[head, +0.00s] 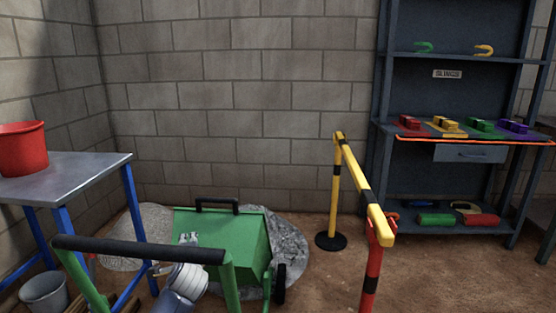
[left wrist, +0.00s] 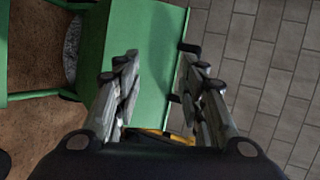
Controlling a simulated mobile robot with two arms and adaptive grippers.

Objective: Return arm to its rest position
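My left gripper (head: 189,240) is in the head view at the lower left, in front of the green box-shaped machine (head: 240,245). In the left wrist view the two fingers of the left gripper (left wrist: 161,55) stand apart with nothing between the tips. The green panel (left wrist: 150,45) of the machine shows behind them; whether any finger touches it I cannot tell. The machine has a black handle (head: 217,203) on its top edge. My right gripper is in neither view.
A green push frame with a black grip (head: 140,248) stands in front of my left arm. A metal table (head: 75,172) with a red bucket (head: 22,148) is at left. A yellow-black barrier (head: 362,185) and a tool shelf (head: 455,105) are at right.

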